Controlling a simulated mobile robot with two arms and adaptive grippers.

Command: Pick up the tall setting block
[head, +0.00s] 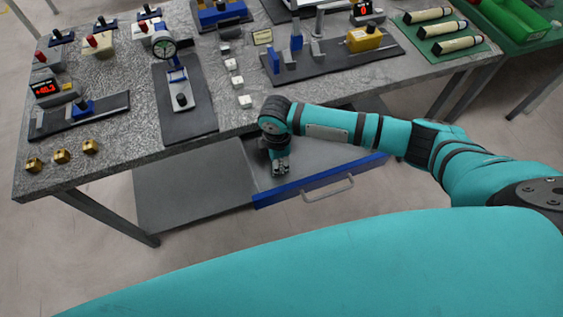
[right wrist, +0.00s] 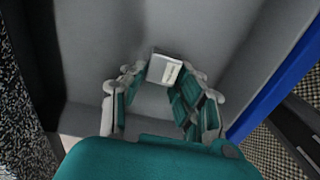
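A pale grey block (right wrist: 166,68) with a small marked label on one face is in the open drawer (right wrist: 95,60) in the right wrist view. It appears to be the tall setting block. My right gripper (right wrist: 164,74) is open, with its teal-padded fingers on either side of the block's near end. I cannot tell whether they touch it. In the head view my right gripper (head: 281,168) points down into the drawer, and the block is hidden beneath it. My left gripper is not in view.
The drawer's blue front (head: 320,180) and its walls surround the gripper closely. The bench top (head: 115,165) edge lies just behind my wrist. Several small white blocks (head: 237,81) and a dial gauge stand (head: 180,98) stand on the bench. The floor in front is clear.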

